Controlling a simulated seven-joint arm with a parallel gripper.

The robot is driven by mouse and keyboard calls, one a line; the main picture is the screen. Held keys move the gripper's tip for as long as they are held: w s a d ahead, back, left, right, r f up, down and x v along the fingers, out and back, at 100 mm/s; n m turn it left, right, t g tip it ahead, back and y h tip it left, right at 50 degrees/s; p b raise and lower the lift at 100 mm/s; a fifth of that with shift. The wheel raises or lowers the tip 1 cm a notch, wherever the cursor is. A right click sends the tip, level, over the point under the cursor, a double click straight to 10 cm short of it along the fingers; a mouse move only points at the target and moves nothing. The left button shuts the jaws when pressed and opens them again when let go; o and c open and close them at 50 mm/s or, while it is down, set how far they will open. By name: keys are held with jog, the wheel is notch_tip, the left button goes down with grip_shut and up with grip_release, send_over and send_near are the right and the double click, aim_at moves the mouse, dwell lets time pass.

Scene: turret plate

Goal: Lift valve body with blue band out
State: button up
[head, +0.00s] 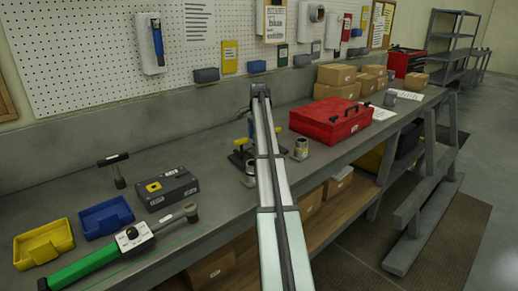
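My arm reaches up the middle of the head view, over the bench, and covers part of what stands behind it. I cannot make out my gripper; it seems hidden behind the arm. A small blue part (250,128) shows just left of the arm, above a dark base (237,158) on the bench. I cannot tell whether this blue is the band of a valve body. A grey metal cylindrical piece (300,149) stands upright right of the arm. Another grey round piece (249,173) stands left of the arm, partly covered. No blue band is clear on either.
A red toolbox (331,121) stands right of the arm, with cardboard boxes (337,76) behind. A dark grey case (167,190), a green-handled tool (92,262), a blue tray (106,218) and a yellow tray (43,244) lie at left. A pegboard wall (100,60) rises behind the bench.

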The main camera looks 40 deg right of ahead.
notch_tip(320, 180, down, 3)
jog(key=shift+d+f, duration=0.1)
jog(key=shift+f, duration=0.1)
jog(key=c, duration=1.6)
